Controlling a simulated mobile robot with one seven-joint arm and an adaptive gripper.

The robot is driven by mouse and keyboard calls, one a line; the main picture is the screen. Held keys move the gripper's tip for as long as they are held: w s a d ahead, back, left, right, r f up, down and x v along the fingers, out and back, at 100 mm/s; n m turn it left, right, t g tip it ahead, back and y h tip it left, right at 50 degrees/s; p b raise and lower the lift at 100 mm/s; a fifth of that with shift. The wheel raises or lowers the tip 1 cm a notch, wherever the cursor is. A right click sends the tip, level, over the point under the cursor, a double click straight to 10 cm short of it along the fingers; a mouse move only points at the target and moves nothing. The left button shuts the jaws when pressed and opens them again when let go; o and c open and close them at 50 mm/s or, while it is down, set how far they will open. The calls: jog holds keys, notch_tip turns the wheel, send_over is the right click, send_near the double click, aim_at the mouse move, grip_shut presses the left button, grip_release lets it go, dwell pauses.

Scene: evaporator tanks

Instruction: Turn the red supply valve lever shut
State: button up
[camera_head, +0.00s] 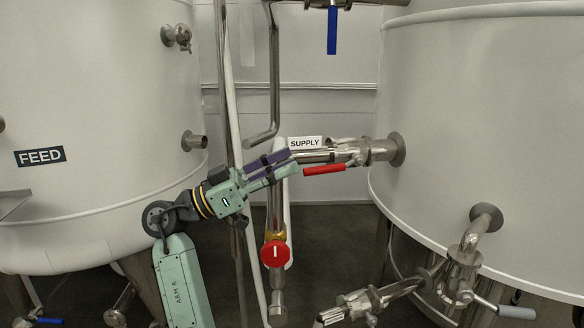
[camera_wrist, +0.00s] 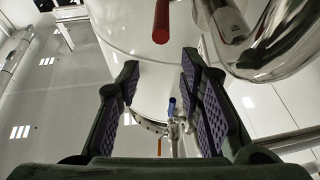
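The red supply valve lever (camera_head: 324,169) lies nearly level, just below and roughly along the supply pipe (camera_head: 345,150) on the right tank. A white SUPPLY label (camera_head: 305,143) is above it. My gripper (camera_head: 294,161) is to the left of the lever, its purple-padded fingers pointing right. In the wrist view my gripper (camera_wrist: 160,62) is open, with nothing between its pads. The red lever also shows in the wrist view (camera_wrist: 161,22), beyond the fingertips and between their lines. It looks apart from both fingers.
A red round knob (camera_head: 275,253) is on a vertical pipe below my gripper. A blue lever (camera_head: 332,30) hangs above. The FEED tank (camera_head: 90,110) is at left and the right tank (camera_head: 480,130) at right. Vertical pipes (camera_head: 232,90) stand close by my arm.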

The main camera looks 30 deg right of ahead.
jog(key=shift+w+a, duration=0.25)
jog(key=shift+a, duration=0.35)
jog(key=shift+c, duration=0.5)
